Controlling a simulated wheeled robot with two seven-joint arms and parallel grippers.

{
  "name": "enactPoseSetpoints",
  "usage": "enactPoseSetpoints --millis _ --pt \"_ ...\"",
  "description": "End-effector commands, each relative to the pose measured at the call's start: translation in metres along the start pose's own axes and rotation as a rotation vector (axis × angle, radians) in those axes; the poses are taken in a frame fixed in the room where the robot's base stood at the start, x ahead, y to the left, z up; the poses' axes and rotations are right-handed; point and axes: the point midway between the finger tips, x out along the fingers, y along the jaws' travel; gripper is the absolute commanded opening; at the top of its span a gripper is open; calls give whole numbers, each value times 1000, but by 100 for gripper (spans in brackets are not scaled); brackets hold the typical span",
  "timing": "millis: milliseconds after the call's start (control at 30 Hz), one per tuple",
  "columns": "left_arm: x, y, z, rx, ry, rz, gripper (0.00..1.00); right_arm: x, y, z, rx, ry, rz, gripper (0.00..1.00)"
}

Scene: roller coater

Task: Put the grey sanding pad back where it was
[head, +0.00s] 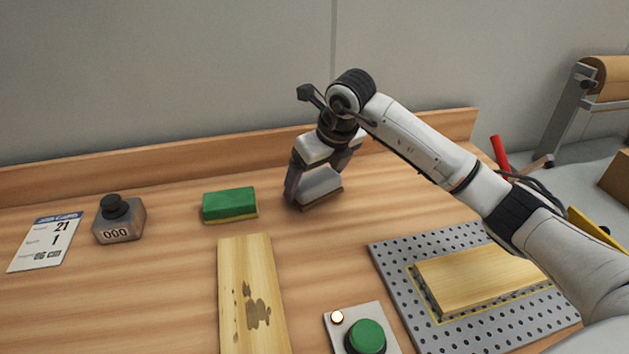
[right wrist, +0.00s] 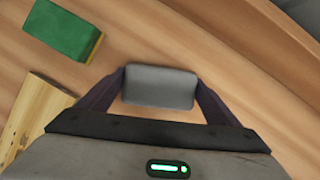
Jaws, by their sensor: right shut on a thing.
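The grey sanding pad (head: 318,188) is between the fingers of my right gripper (head: 318,180), near the back of the bench. The right gripper is shut on it. The pad also shows in the right wrist view (right wrist: 160,87), with a finger on each side of it. In the head view the pad's underside is at or just above the wood; I cannot tell whether it touches. My left gripper is not in view.
A green and yellow sponge (head: 230,204) lies left of the pad. A stained board (head: 252,290), a counter (head: 118,220) and a job card (head: 46,241) are further left or nearer. A perforated plate (head: 393,257) carries a wooden board (head: 480,275). A green button (head: 366,336) is in front.

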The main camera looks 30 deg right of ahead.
Motion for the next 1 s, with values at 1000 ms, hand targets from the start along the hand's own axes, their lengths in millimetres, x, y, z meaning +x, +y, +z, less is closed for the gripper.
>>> enactPoseSetpoints --millis 1000 --pt "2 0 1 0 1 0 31 -33 -1 -2 -1 -6 -2 100"
